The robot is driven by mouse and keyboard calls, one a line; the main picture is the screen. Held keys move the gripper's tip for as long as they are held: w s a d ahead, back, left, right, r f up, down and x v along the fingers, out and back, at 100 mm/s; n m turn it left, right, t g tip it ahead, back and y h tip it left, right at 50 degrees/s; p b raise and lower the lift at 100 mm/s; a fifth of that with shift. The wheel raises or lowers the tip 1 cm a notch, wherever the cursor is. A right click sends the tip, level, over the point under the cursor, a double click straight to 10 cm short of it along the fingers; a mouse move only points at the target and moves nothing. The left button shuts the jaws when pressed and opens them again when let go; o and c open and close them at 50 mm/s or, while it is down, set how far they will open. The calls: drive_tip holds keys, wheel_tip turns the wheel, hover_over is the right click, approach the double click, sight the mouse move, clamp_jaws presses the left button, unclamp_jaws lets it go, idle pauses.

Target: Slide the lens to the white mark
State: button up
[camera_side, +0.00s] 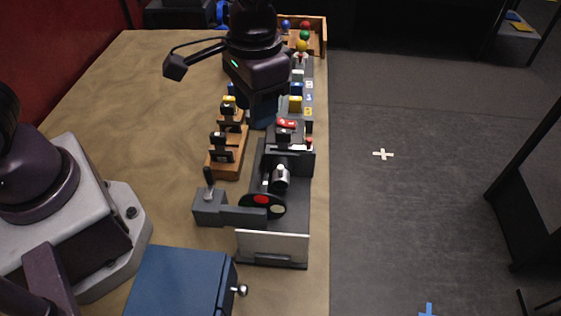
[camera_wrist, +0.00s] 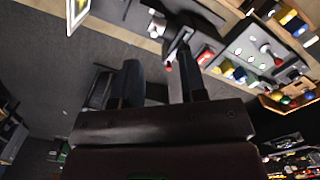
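A dark grey bench fixture (camera_side: 256,172) stands near the table's right edge in the side view. A silver cylinder (camera_side: 281,177), possibly the lens, sits on it, and a dark disc (camera_side: 263,206) with a red and a pale spot stands in front. I cannot make out a white mark for certain; a broad pale plate (camera_side: 272,247) forms the fixture's near end. My gripper (camera_side: 263,122) points down behind the fixture, apart from the cylinder. A pale, silvery part (camera_wrist: 157,27) shows beyond the fingertips.
A red button (camera_side: 287,124) is just right of my gripper. A wooden block with black switches (camera_side: 224,165) stands to the left. A grey joystick box (camera_side: 209,207) and a blue box (camera_side: 180,283) are nearer. Coloured balls lie in a wooden tray (camera_side: 317,22) behind. The left tabletop is clear.

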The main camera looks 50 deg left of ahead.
sight(280, 167)
drive_tip(key=shift+n, duration=0.8)
drive_tip(key=w+f, duration=0.1)
drive_tip(key=f, duration=0.3)
drive_tip(key=w+d+f, duration=0.1)
drive_tip(key=f, duration=0.4)
drive_tip(key=w+d+f, duration=0.1)
drive_tip(key=f, duration=0.4)
drive_tip(key=shift+c, duration=0.2)
clamp_jaws()
